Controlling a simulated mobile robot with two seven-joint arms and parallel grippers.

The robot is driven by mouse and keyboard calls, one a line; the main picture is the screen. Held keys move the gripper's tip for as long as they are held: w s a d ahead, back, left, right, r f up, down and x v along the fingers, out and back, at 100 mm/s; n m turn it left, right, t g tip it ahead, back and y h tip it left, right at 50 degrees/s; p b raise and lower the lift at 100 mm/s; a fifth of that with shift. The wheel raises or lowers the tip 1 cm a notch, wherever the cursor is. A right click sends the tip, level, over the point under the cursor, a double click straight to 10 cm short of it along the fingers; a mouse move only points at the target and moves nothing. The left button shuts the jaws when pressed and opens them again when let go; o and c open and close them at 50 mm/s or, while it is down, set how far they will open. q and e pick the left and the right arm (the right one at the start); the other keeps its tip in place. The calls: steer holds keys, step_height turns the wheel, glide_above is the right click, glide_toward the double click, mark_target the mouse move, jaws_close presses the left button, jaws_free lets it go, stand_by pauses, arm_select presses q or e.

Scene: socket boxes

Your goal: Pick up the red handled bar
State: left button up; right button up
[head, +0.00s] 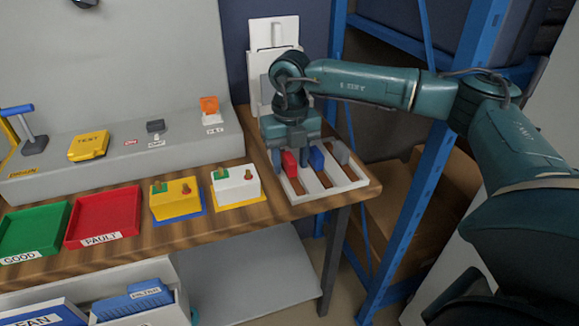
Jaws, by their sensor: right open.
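The red handled bar (290,164) stands in the leftmost slot of a white slotted rack (318,186) at the right end of the wooden table. My right gripper (291,160) points down over it. Its fingers are open and reach down around the red handle, one on each side as far as I can see. Whether they touch it I cannot tell. The lower part of the bar is hidden in the rack. My left gripper is not in view.
A white socket box (237,187) and a yellow one (175,203) stand left. Red (138,224) and green (62,222) trays lie farther left. A blue shelf post (403,215) rises at right.

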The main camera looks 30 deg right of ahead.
mark_target(290, 158)
steer(key=shift+c, duration=0.5)
jaws_close()
steer(key=shift+r, duration=0.15)
step_height(290, 158, up, 10)
steer(key=shift+f+p, duration=0.1)
steer(key=shift+p, duration=0.25)
stand_by(0.3)
